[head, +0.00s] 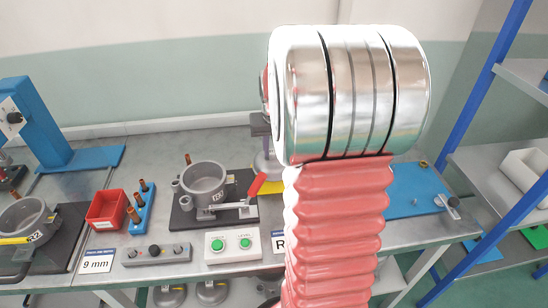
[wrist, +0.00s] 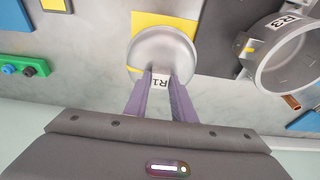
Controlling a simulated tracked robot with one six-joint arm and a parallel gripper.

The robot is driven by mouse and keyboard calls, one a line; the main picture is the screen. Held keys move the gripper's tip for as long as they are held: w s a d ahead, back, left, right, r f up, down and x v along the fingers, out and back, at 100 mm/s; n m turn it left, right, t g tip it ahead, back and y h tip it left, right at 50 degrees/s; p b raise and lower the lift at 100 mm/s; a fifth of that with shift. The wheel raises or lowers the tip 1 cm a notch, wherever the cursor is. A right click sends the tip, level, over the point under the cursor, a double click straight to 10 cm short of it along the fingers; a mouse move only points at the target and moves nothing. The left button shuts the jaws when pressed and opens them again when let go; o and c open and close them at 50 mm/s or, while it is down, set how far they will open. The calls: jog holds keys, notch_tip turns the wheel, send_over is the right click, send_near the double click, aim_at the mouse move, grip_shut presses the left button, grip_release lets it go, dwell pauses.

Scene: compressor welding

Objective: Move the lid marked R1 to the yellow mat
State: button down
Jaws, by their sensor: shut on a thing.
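The lid marked R1 (wrist: 163,52) is a round grey metal disc with a white R1 label on its near side in the wrist view. My gripper (wrist: 161,78) has two purple fingers shut on that labelled side. The yellow mat (wrist: 178,19) lies behind the lid in the wrist view and is partly covered by it. I cannot tell whether the lid touches the mat or hangs above it. In the head view my arm hides the gripper and most of the yellow mat (head: 271,187).
A grey pot marked R3 (wrist: 262,72) stands right of the lid in the wrist view; the head view shows a clamped pot (head: 205,183) too. A red bin (head: 106,210), a button box (head: 233,244) and a blue plate (head: 408,192) are on the bench.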

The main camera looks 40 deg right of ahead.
aim_at(273, 158)
jog(key=shift+f, duration=1.85)
jog(key=shift+f, duration=0.1)
jog(key=c, duration=1.5)
grip_release()
jog(key=v, duration=1.2)
